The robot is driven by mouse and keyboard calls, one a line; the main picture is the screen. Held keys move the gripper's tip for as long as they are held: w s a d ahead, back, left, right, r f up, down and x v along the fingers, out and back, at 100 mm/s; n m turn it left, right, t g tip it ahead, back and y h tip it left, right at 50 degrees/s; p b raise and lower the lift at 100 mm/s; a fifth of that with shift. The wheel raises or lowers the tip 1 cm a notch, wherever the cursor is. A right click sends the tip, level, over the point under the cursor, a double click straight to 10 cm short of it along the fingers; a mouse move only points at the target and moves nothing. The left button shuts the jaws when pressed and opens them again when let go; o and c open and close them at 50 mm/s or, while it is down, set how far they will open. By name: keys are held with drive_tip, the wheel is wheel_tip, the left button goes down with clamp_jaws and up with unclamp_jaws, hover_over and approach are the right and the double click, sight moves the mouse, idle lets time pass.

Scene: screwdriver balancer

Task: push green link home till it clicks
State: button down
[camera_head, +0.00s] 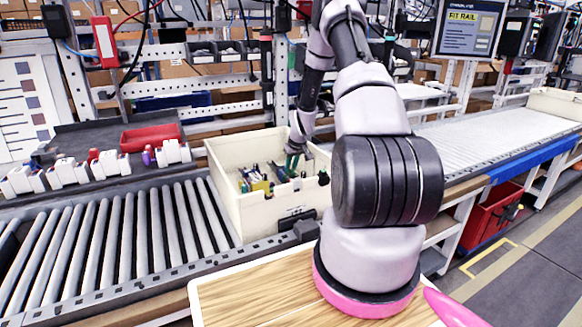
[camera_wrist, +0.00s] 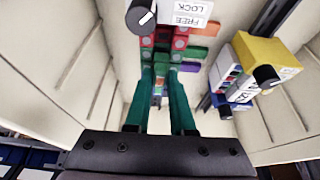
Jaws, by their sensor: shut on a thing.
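My gripper (camera_head: 293,160) reaches down into a cream bin (camera_head: 265,222) in the head view. In the wrist view its two long dark green fingers (camera_wrist: 160,74) point away into the bin, shut on a small piece at their tips, seemingly the green link (camera_wrist: 161,68). The fingers hide much of it. Two red uprights (camera_wrist: 180,38) stand just beyond the tips, with green, orange and purple tabs to their right. A white tag (camera_wrist: 186,13) reading LOCK and FREE upside down sits above, beside a black knob (camera_wrist: 141,15). Whether the link is seated cannot be told.
A yellow block (camera_wrist: 268,55) with a black knob is at the right inside the bin, near white and blue labelled pieces. The bin walls rise close on both sides. A roller conveyor (camera_head: 120,235) runs left of the bin, and a red tray (camera_head: 150,138) is behind it.

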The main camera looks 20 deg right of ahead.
drive_tip(key=shift+f, duration=0.65)
idle(1.3)
drive_tip(key=c, duration=0.7)
unclamp_jaws()
drive_tip(key=v, duration=1.1)
drive_tip(key=shift+w, duration=0.1)
